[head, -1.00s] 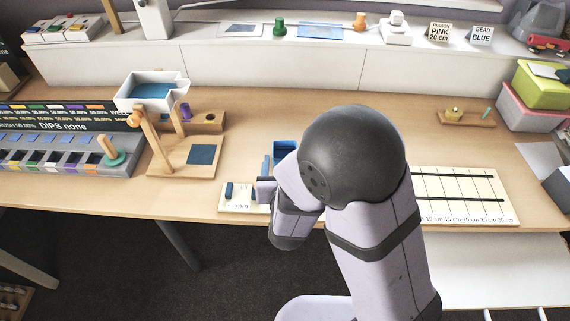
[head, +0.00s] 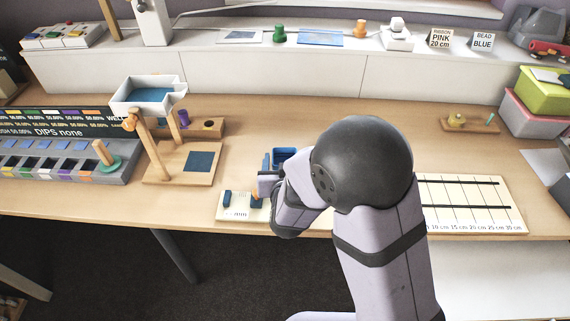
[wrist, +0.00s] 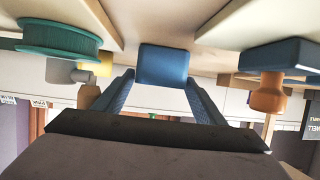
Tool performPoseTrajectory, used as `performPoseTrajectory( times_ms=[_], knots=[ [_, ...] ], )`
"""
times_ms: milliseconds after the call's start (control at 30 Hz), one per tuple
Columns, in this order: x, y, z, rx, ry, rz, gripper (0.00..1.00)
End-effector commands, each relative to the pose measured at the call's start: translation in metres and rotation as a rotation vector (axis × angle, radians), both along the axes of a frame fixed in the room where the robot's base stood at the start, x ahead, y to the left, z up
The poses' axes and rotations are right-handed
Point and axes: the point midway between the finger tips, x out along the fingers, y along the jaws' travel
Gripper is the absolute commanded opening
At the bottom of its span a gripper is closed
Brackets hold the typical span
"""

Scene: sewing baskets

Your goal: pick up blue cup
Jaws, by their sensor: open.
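The blue cup (head: 285,155) stands on the table just behind a small cream board, partly hidden by my arm; it looks like an open, squarish blue container in the head view. In the wrist view, which looks upside down, a blue block-like shape (wrist: 163,65), apparently this cup, shows ahead between my fingers. My gripper (head: 265,182) is open, low over the cream board and in front of the cup. In the wrist view my gripper (wrist: 163,88) has its two blue fingers apart, one on each side of the cup. Contact cannot be told.
The cream board (head: 236,207) carries small blue pieces; an orange knob (wrist: 268,98) under a blue base shows beside my fingers. A teal disc (wrist: 60,38) shows on the other side. A wooden stand (head: 168,165) is left, a ruler board (head: 475,215) right. Table between stand and cup is clear.

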Motion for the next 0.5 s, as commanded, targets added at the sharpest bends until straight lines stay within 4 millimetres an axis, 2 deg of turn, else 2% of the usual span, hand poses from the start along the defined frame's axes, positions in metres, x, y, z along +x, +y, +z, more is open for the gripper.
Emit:
performPoseTrajectory(
  times_ms=[133, 367, 400, 500],
  knots=[
    [0.0103, 0.0001, -0.0047, 0.0, 0.0, -0.001, 0.64],
    [0.0116, 0.0005, -0.0049, 0.0, 0.0, 0.0, 0.64],
    [0.0115, 0.0005, -0.0049, 0.0, 0.0, 0.0, 0.62],
    [0.0115, 0.0005, -0.0049, 0.0, 0.0, 0.0, 0.38]
  ],
)
